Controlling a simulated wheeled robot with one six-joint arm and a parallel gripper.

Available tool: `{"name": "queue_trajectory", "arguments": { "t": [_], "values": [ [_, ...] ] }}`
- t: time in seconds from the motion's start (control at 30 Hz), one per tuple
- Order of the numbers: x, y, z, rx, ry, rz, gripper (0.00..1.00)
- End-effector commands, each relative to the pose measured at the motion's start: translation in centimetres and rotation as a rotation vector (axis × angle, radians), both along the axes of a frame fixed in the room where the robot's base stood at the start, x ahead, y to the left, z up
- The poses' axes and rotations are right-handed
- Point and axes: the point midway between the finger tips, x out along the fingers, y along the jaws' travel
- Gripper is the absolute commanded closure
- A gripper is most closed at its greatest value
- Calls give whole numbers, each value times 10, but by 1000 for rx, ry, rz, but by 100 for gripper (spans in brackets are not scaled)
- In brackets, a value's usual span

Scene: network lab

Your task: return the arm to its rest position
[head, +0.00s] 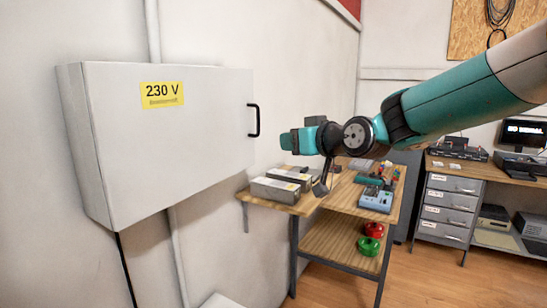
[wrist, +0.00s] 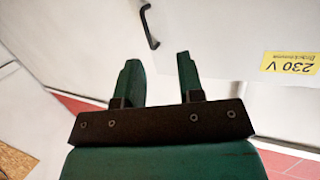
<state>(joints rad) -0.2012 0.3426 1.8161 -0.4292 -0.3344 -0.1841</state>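My gripper (wrist: 157,82) shows in the wrist view with its two green fingers spread apart and nothing between them. In the head view my gripper (head: 286,141) is at the end of the teal arm, which reaches in from the right. It points left toward the grey wall cabinet (head: 200,150), a short way right of its black handle (head: 254,120), and looks apart from it. The cabinet door looks shut. In the wrist view the handle (wrist: 148,27) lies beyond the fingertips, near the top.
A wooden workbench (head: 310,203) stands below my arm, with grey boxes (head: 275,190), a blue device (head: 376,199) and tools. Its lower shelf holds red and green spools (head: 372,238). A drawer unit (head: 447,207) and a monitor (head: 523,134) are at right. Floor is free in front.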

Motion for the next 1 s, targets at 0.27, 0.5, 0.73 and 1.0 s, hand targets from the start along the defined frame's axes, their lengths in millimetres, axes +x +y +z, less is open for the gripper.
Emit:
{"name": "queue_trajectory", "arguments": {
  "t": [0.27,0.5,0.73,1.0],
  "values": [
    [-174,-14,-61,-213,515,138,65],
    [-311,-48,-105,-390,866,210,65],
    [-376,-68,-124,-482,1028,238,65],
    [-381,-70,-125,-490,1042,240,65]
  ]
}}
